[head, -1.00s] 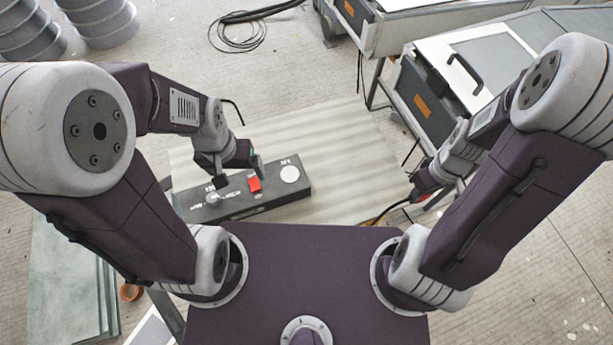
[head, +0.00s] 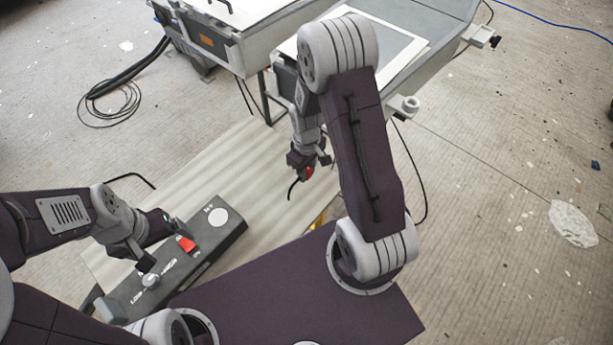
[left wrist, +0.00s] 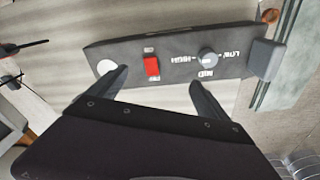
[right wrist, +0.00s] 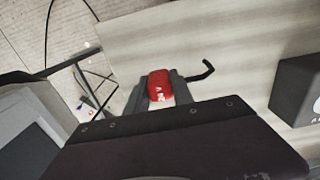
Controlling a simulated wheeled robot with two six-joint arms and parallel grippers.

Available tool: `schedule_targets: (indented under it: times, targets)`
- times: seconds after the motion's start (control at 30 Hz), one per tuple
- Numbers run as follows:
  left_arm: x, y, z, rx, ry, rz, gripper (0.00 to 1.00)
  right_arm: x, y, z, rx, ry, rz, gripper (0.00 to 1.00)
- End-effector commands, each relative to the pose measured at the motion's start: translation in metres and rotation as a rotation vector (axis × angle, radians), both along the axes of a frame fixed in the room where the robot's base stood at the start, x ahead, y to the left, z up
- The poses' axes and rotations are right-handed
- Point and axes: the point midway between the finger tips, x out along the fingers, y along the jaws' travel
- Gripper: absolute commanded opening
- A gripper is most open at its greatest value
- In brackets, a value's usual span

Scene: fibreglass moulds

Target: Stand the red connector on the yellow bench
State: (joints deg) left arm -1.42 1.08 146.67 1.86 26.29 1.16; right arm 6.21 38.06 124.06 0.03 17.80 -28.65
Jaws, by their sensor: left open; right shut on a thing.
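The red connector (right wrist: 159,86) is between the fingers of my right gripper (right wrist: 158,92), which is shut on it. A short bent black lead shows beside it. In the head view the red connector (head: 308,172) shows at the tip of my right gripper (head: 306,168), near the right end of the pale tabletop. A small yellow patch (head: 320,218) shows below it, mostly hidden by my body; I cannot tell whether it is the yellow bench. My left gripper (left wrist: 157,78) is open and empty, near the dark control box (left wrist: 180,60).
The control box, also in the head view (head: 205,243), has a red switch (head: 186,244), a knob and a white disc. It sits on the pale tabletop (head: 200,185). Grey mould units (head: 440,30) stand behind on the right. A coiled black cable lies on the floor.

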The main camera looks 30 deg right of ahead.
Motion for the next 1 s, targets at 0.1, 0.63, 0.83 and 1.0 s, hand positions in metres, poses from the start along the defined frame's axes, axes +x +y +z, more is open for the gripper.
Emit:
schedule_targets:
  times: [0.1,0.63,0.83,1.0]
  targets:
    - [0.000,0.000,-0.006,0.000,0.000,0.000,0.89,-0.002,0.000,-0.026,0.000,0.007,0.000,0.00]
    - [0.000,0.000,-0.008,0.000,0.000,0.000,0.89,-0.001,0.000,-0.038,0.000,0.001,0.001,0.42]
    - [0.000,0.000,-0.008,0.000,0.000,0.000,0.89,-0.001,0.000,-0.038,0.000,0.001,0.001,0.50]
    - [0.000,0.000,-0.005,0.000,0.000,0.000,0.89,-0.001,0.000,-0.034,0.000,0.001,0.001,0.50]
